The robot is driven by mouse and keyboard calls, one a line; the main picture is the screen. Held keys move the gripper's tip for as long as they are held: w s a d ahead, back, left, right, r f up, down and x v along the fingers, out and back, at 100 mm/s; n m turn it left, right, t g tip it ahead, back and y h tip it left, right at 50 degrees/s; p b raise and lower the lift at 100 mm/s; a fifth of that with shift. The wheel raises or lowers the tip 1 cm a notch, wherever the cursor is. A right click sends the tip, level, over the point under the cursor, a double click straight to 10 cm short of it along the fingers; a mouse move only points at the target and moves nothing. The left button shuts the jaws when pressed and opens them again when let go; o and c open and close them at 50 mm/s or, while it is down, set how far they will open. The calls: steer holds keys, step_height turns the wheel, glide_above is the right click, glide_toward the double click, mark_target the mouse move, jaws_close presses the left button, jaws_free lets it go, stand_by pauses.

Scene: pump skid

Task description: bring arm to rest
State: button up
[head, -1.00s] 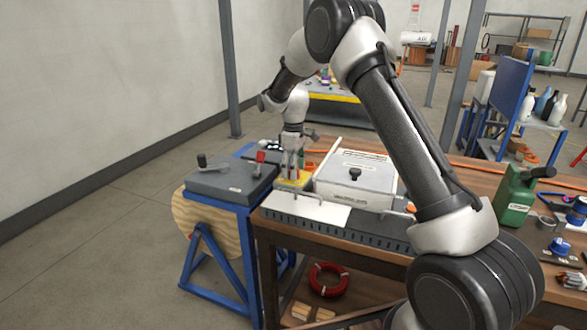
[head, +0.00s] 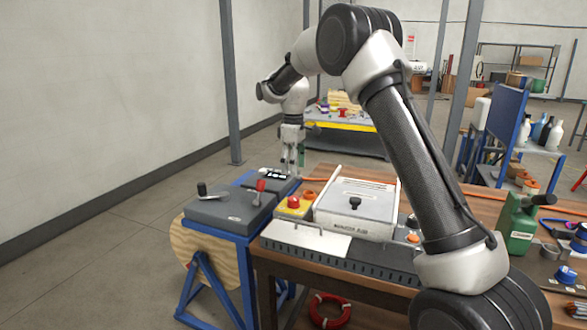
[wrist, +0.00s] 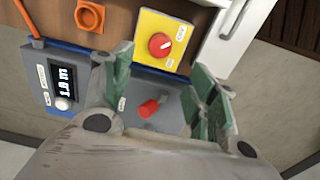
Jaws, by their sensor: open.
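My gripper (head: 294,160) hangs at the end of my arm, fingers down, above the far part of the bench in the head view. In the wrist view its green-padded fingers (wrist: 165,95) are spread apart with nothing between them. Below them show a grey panel with a red-tipped lever (wrist: 150,107) and a yellow box with a red knob (wrist: 160,45). The lever also shows upright on the grey box (head: 258,192) in the head view. The gripper is apart from these things.
A white lidded box (head: 355,205) with a black knob stands right of the yellow box (head: 294,206). A display unit (wrist: 62,82) lies left in the wrist view. A green can (head: 518,222) stands at the bench's right. Open floor lies left of the bench.

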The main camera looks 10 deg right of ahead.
steer(key=s+d+f+m, duration=0.1)
steer(key=s+f+m, duration=0.2)
steer(key=s+m, duration=0.15)
steer(key=s+d+r+m+t, duration=0.1)
steer(key=s+d+r, duration=0.3)
steer(key=s, duration=0.9)
steer(key=s+d+r+m+t, duration=0.2)
steer(key=s+d+r, duration=0.3)
steer(key=s, duration=0.8)
steer(key=s+d+r+m+t, duration=0.1)
steer(key=s+d+r+m, duration=0.2)
steer(key=s, duration=1)
steer(key=shift+s+d+r, duration=0.2)
steer(key=shift+d+r, duration=0.6)
steer(key=shift+d, duration=0.2)
